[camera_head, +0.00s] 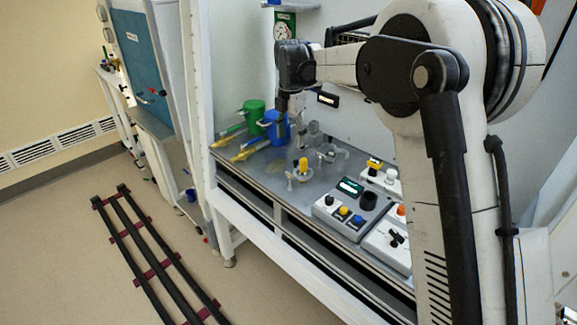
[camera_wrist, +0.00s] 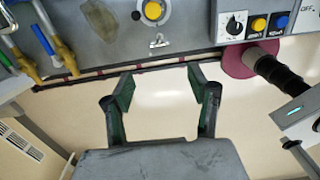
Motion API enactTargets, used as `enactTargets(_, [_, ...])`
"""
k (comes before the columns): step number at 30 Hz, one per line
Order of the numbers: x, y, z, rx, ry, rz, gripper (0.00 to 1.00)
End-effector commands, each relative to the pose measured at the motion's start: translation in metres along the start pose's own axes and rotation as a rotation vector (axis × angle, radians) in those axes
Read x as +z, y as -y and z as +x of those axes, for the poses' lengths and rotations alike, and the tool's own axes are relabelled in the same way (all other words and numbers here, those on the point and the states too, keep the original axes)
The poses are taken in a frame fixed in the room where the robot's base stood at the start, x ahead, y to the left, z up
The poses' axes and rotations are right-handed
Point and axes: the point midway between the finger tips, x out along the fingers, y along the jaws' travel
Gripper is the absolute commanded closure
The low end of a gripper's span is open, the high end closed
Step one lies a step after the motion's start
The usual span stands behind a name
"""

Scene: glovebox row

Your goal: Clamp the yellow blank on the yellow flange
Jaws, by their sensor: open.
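A yellow round piece (camera_head: 302,165), which looks like the yellow blank, sits upright on a pale round base on the grey bench. It also shows at the top edge of the wrist view (camera_wrist: 153,11), where its base is partly cut off. A small pale metal piece (camera_head: 290,180), perhaps the clamp, stands beside it; it also shows in the wrist view (camera_wrist: 158,42). I cannot tell the yellow flange apart from the base. My gripper (camera_wrist: 164,82) is open and empty, its fingers apart over the floor beyond the bench's edge in the wrist view.
A control box (camera_head: 345,208) with a knob and yellow and blue buttons lies right. A pale clear part (camera_head: 332,153) stands behind the yellow piece.

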Motion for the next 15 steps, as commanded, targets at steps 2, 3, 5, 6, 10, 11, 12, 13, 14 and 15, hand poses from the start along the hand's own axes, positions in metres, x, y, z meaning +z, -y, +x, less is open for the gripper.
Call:
enactTargets(2, [0.0,-0.002,0.003,-0.002,-0.001,-0.011,0.46])
enactTargets(3, [0.0,-0.002,0.006,-0.003,-0.002,-0.012,0.46])
enactTargets(5, [0.0,-0.002,0.012,-0.003,-0.002,-0.012,0.46])
enactTargets(6, [0.0,-0.002,0.017,-0.003,-0.002,-0.011,0.46])
enactTargets(10, [0.0,-0.002,0.039,-0.002,-0.001,-0.01,0.46])
enactTargets(11, [0.0,-0.002,0.044,-0.002,-0.001,-0.01,0.46])
enactTargets(12, [0.0,-0.001,0.052,-0.002,-0.001,-0.009,0.46])
enactTargets(13, [0.0,-0.001,0.057,-0.002,-0.001,-0.009,0.46])
enactTargets(14, [0.0,-0.001,0.063,-0.002,-0.001,-0.009,0.46])
enactTargets(15, [0.0,-0.001,0.07,-0.002,-0.001,-0.009,0.46])
